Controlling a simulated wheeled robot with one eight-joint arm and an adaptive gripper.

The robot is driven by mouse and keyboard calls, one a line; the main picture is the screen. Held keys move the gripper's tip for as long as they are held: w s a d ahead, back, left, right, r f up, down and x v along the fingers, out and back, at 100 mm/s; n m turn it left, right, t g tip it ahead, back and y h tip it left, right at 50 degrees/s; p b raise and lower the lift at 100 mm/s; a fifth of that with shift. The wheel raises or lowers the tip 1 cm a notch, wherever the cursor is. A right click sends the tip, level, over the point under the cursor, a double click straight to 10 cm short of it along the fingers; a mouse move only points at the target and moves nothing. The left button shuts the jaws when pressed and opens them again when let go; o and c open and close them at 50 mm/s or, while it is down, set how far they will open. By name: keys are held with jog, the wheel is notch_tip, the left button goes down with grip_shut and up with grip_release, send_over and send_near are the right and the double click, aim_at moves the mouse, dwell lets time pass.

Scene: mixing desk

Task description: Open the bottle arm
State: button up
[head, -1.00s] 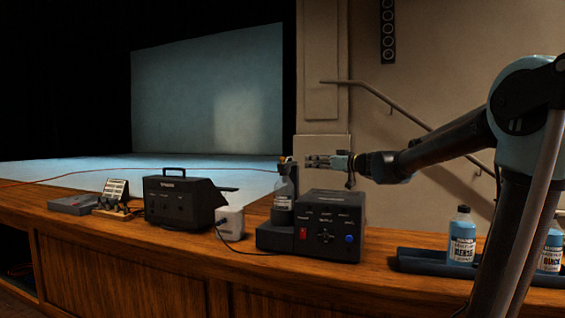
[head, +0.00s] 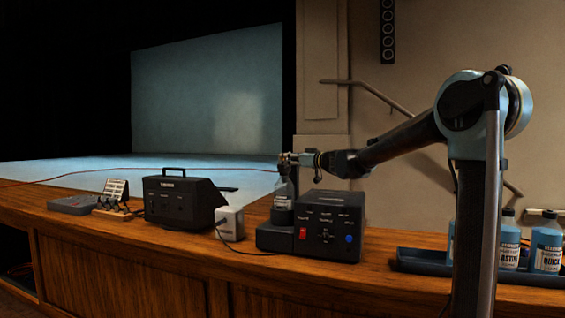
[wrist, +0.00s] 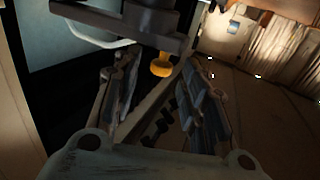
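A black machine (head: 331,228) with a red switch and a blue button stands on the wooden desk. A bottle (head: 284,190) stands upright on its left part. My gripper (head: 287,158) is at the top of the bottle, coming from the right, and covers much of what is there. In the wrist view my gripper (wrist: 160,83) has its two fingers apart. An orange knob (wrist: 161,66) shows just beyond the fingertips, roughly between them, below a dark bar (wrist: 145,22). I cannot tell whether a finger touches it. The bottle arm cannot be clearly made out in the head view.
A dark blue tray (head: 425,262) with several blue bottles (head: 545,247) is at the right, partly behind my arm. A white box (head: 230,223), a black case (head: 180,203) and a card stand (head: 114,200) stand to the left. Desk in front of the machine is clear.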

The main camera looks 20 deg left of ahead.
jog(key=shift+x, duration=1.9)
